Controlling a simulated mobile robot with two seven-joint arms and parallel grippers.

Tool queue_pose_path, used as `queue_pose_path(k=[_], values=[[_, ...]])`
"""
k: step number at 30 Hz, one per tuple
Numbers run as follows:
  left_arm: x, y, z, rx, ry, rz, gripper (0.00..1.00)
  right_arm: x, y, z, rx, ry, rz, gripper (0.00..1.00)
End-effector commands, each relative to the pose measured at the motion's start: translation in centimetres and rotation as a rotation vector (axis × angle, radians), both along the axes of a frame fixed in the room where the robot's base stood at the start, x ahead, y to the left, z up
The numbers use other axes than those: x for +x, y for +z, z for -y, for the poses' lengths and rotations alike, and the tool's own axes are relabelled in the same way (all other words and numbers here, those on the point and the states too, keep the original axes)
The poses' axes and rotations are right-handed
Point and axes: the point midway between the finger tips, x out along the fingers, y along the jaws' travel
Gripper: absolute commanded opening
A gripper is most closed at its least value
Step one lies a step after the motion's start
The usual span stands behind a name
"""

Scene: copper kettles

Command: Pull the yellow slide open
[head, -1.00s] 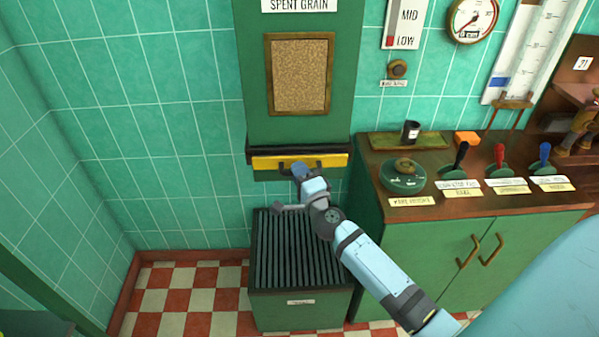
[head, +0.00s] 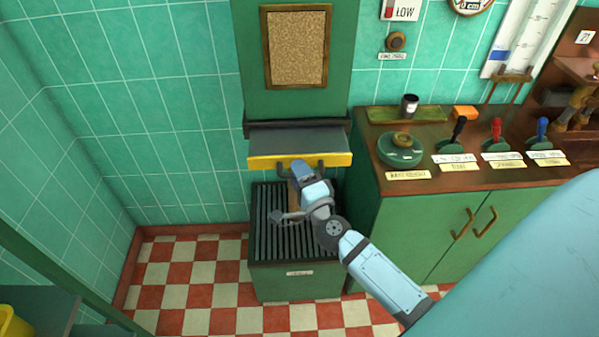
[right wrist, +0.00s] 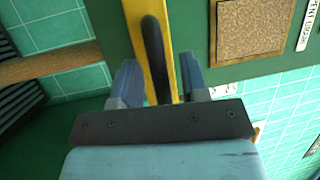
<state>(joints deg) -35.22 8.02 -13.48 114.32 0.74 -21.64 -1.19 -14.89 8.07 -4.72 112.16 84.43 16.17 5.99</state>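The yellow slide (head: 262,161) is a tray with a yellow front edge and a dark handle, below the green spent grain chute. It stands partly out, and its grey top (head: 290,140) shows behind the yellow edge. My right gripper (head: 301,172) is at the middle of the handle. The yellow front (right wrist: 164,12) shows behind the handle. My left gripper is not in view.
A green bin with a slatted dark top (head: 268,230) stands on the checkered floor below the slide. To the right is a green cabinet (head: 410,235) with levers and a round green lid (head: 401,155) on top. A yellow object (head: 12,322) is at the lower left.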

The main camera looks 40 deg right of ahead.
Motion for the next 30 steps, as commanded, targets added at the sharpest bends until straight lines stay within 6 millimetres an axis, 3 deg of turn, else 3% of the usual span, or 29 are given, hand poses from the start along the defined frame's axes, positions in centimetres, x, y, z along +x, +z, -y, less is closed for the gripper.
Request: queue_pose_path(k=[7, 11, 24, 30], values=[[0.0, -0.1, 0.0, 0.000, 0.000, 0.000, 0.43, -0.1, 0.0, 0.0, 0.000, -0.001, 0.001, 0.41], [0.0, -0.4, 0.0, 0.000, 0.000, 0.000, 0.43, -1.2, -0.4, -0.1, -0.001, -0.001, 0.000, 0.41], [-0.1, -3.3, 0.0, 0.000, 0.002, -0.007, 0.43, -10.4, -2.1, -1.5, -0.002, 0.000, -0.003, 0.41], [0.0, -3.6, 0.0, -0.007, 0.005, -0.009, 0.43, -12.9, -2.4, -1.9, -0.001, 0.001, -0.001, 0.41]])
